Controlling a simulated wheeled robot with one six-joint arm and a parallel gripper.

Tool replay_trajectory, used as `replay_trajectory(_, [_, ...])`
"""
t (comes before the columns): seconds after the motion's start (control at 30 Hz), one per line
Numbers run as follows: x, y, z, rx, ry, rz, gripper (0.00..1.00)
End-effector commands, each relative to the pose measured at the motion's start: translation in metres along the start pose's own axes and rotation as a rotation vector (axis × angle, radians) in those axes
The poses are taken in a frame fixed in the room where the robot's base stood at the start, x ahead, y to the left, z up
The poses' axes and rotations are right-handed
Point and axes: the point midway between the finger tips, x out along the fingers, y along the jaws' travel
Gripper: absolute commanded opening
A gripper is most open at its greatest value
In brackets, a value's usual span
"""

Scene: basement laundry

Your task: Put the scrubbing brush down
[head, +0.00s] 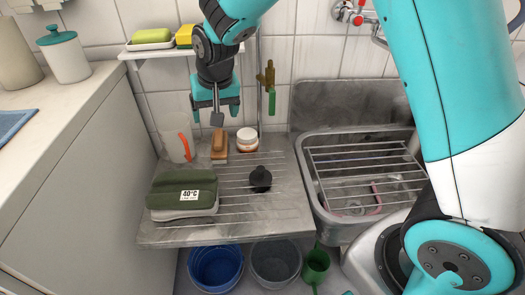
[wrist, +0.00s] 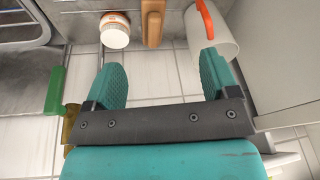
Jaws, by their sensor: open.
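The scrubbing brush (head: 219,147), with a brown wooden body and a paler lower part, stands on the metal draining board (head: 240,228) near the tiled wall. My gripper (head: 216,112) is above the brush, with its teal fingers apart and clear of it. In the wrist view a brown wooden piece, which looks like the brush (wrist: 152,22), shows beyond the open fingers (wrist: 163,75). Nothing is held between them.
A clear jug with orange handle (head: 175,143) stands left of the brush, a white tub (head: 247,140) right. A wall shelf (head: 150,53) is close to my arm. The sink (head: 315,205) is right.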

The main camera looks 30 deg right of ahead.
Motion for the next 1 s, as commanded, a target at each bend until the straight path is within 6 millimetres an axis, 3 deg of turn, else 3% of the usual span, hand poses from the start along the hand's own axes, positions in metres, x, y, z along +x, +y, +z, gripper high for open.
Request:
replay_trajectory(0.03, [-0.028, 0.000, 0.021, -0.059, -0.022, -0.041, 0.80])
replay_trajectory(0.2, [-0.096, 0.001, 0.103, -0.291, -0.106, -0.178, 0.80])
replay_trajectory(0.4, [-0.148, 0.010, 0.200, -0.542, -0.168, -0.315, 0.80])
replay_trajectory(0.5, [-0.160, 0.013, 0.232, -0.625, -0.183, -0.359, 0.80])
replay_trajectory(0.67, [-0.168, 0.016, 0.256, -0.687, -0.194, -0.392, 0.80])
replay_trajectory(1.0, [-0.170, 0.016, 0.256, -0.691, -0.196, -0.393, 0.80])
